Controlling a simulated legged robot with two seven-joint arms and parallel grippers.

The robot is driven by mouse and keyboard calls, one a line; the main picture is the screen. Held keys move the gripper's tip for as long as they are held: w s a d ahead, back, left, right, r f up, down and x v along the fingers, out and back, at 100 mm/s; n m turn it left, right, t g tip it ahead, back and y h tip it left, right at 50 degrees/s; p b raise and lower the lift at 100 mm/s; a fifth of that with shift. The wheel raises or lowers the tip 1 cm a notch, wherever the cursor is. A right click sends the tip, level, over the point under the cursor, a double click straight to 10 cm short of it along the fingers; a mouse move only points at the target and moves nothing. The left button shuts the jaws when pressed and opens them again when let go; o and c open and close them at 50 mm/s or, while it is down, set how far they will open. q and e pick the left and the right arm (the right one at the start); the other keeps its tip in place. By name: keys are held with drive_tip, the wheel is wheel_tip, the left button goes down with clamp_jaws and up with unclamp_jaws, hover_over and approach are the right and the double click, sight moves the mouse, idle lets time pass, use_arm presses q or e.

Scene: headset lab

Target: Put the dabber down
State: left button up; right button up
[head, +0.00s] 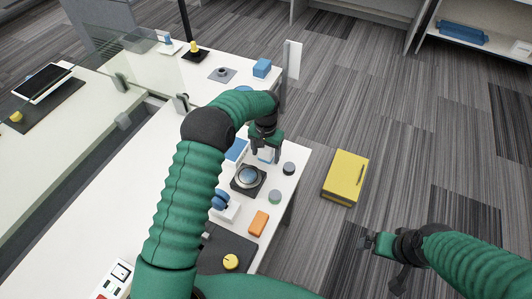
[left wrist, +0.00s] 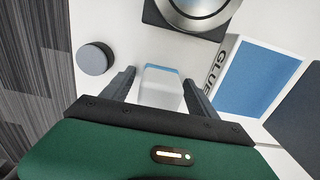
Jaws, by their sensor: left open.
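The dabber, a pale block with a blue end, shows between my left fingers in the left wrist view (left wrist: 160,86); in the head view it shows under the gripper (head: 267,156). My left gripper (head: 265,147) is open around it, low over the right part of the white table (head: 150,150). In the left wrist view a gap shows between the dabber and the fingers (left wrist: 158,95). I cannot tell whether its underside rests fully on the table. My right gripper (head: 367,242) hangs over the floor at the right, away from the table; its jaw state is unclear.
A round silver dish on a black base (head: 248,179), a blue-and-white box marked GLUE (left wrist: 258,82), a dark round puck (head: 289,168), a green puck (head: 275,197) and an orange block (head: 258,223) stand nearby. A yellow box (head: 345,178) is on the floor.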

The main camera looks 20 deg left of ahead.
sight(266, 148)
use_arm(q)
wheel_tip(266, 148, up, 12)
drive_tip(key=shift+f, duration=0.15)
drive_tip(key=shift+s+r, duration=0.1)
drive_tip(key=shift+r, duration=0.15)
drive_tip(key=s+d+n+t, duration=0.1)
drive_tip(key=s+t, duration=0.1)
drive_tip(key=s, duration=2.3)
drive_tip(key=shift+s+t, duration=0.3)
drive_tip(key=shift+s, duration=0.1)
drive_tip(key=p+v, duration=0.1)
drive_tip(key=p, duration=0.1)
drive_tip(key=p+v, duration=0.1)
drive_tip(key=v, duration=0.1)
drive_tip(key=shift+w+r+p, duration=0.1)
drive_tip(key=shift+w+p, duration=0.2)
drive_tip(key=shift+p, duration=0.05)
drive_tip(key=shift+w, duration=0.1)
